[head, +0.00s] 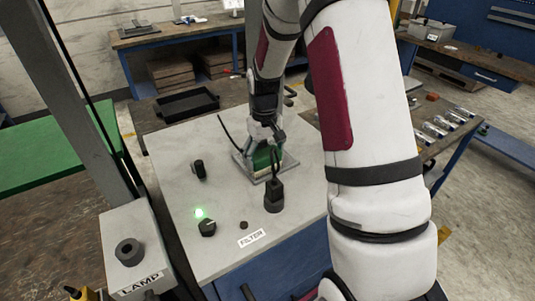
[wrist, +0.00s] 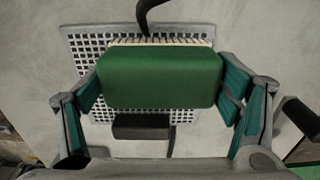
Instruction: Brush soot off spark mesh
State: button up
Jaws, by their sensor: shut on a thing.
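My gripper (wrist: 161,88) is shut on a green brush (wrist: 160,76), one finger at each end of its block. It also shows in the head view, with the green brush (head: 262,158) below it. Pale bristles (wrist: 160,42) stick out along the brush's far edge. The spark mesh (wrist: 88,45) is a light square grid with dark holes, directly under the brush. In the head view its plate (head: 289,164) lies on the grey bench top. The brush hides the mesh's middle; I cannot tell whether the bristles touch it. I cannot make out soot.
A black upright fitting (head: 273,195) stands close in front of the mesh. A dark block (wrist: 142,126) lies at the mesh's near edge. A knob (head: 208,228) by a green light and a FILTER label (head: 252,238) are nearer. A black tray (head: 187,105) lies behind.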

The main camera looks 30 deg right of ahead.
jog(key=shift+r, duration=0.1)
jog(key=shift+r+p, duration=0.7)
jog(key=shift+r, duration=1.75)
